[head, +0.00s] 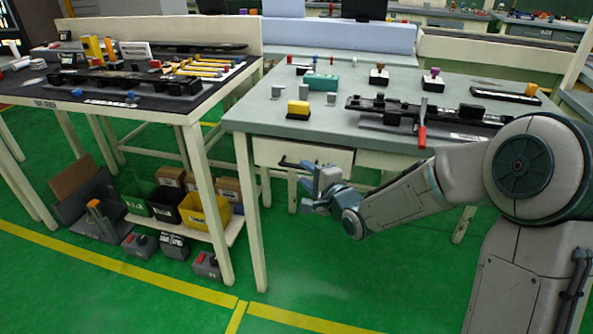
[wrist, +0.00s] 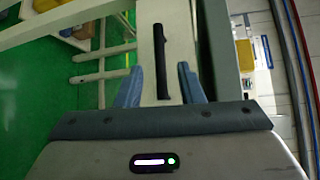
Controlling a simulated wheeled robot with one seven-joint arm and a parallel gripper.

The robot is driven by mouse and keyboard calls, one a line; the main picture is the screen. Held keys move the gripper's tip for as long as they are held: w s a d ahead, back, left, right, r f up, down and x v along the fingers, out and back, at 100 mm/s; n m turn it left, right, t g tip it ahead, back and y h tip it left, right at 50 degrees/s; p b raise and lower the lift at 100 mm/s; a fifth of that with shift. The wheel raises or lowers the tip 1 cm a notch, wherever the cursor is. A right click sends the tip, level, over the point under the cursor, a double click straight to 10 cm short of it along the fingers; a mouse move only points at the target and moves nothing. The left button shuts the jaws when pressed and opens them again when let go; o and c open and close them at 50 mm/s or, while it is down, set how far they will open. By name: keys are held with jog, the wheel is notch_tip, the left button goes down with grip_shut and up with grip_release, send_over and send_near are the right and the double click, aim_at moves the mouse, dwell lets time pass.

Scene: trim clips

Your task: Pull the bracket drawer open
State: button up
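The bracket drawer (head: 330,159) is a pale white drawer front under the left part of the grey-topped table, with a dark bar handle (head: 297,164). It looks shut, flush with the table frame. My gripper (head: 308,179) is just in front of the handle, at the drawer's left end. In the wrist view the black handle (wrist: 160,62) runs between the two blue fingers of my gripper (wrist: 161,82). The fingers are apart with gaps on both sides of the handle. I cannot tell how deep the handle sits between them.
The grey table (head: 253,118) carries a teal block (head: 321,82), a yellow-topped block (head: 298,109) and a red-handled tool (head: 422,128) overhanging its front edge. Left of it stands another table with bins (head: 205,212) below. The green floor in front is clear.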

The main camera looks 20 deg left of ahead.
aim_at(298, 168)
jog(key=x, duration=0.5)
jog(key=shift+w+a+f+b, duration=0.1)
jog(key=shift+w+a+b, duration=0.15)
jog(key=shift+w+b, duration=0.1)
jog(key=shift+s, duration=0.1)
grip_shut()
